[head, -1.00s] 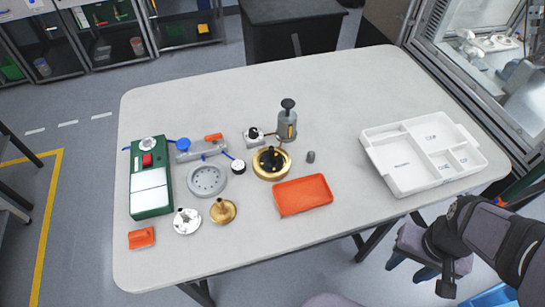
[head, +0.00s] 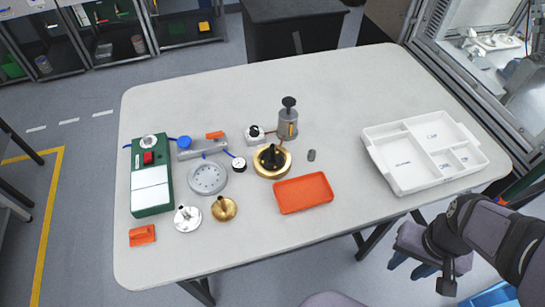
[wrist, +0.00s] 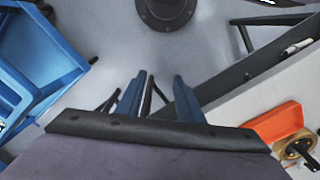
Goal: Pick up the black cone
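The black cone (head: 271,152) stands upright on a round gold base (head: 263,171) near the middle of the table. The gold base (wrist: 296,147) also shows at the right edge of the wrist view, with a dark part on it. My gripper (head: 411,266) is off the table's front edge at the lower right, far from the cone. In the wrist view my gripper (wrist: 157,88) has its blue fingers apart, with nothing between them.
A small grey cylinder (head: 311,155) and a grey plunger device (head: 288,125) stand close by. A white compartment box (head: 403,175) sits on the right. Several parts crowd the left; the table's back is clear.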

